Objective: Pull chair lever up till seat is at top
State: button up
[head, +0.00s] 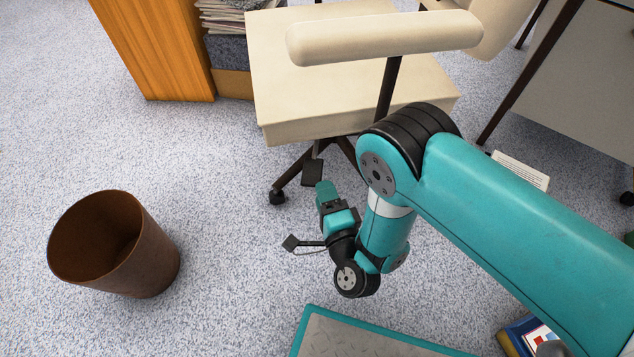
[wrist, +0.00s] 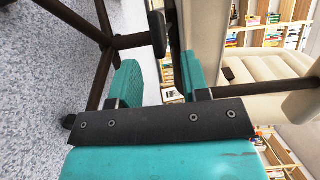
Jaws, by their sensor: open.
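The office chair has a cream seat (head: 300,85) above dark star-shaped legs. Its lever (head: 312,173) is a dark flat paddle on a thin rod, sticking out below the seat's front edge. In the wrist view the lever (wrist: 157,35) shows ahead, in the gap between my two teal fingers. My gripper (head: 325,190) is open and empty, below the seat and just short of the lever. In the wrist view my gripper (wrist: 160,82) has its fingers apart, and I see no contact with the lever. The head view shows only part of the fingers.
A cream armrest (head: 385,37) overhangs the seat. A brown waste bin (head: 140,245) stands at the left on open carpet. A wooden cabinet (head: 155,45) is behind the chair, and a grey desk panel (head: 580,80) is at the right. Books (head: 520,335) lie lower right.

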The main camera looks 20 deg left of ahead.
aim_at(317, 172)
jog(key=shift+w+f+b, duration=0.15)
jog(key=shift+f+b, duration=0.2)
jog(key=shift+b, duration=0.9)
jog(key=b+x, duration=0.2)
jog(key=x, duration=0.2)
jog(key=shift+w+a+r, duration=0.15)
jog(key=shift+w+r, duration=0.05)
jog(key=shift+w, duration=0.05)
jog(key=shift+w+a+r+b, duration=0.2)
jog(key=shift+w+a+b, duration=0.2)
jog(key=shift+w, duration=0.1)
grip_shut()
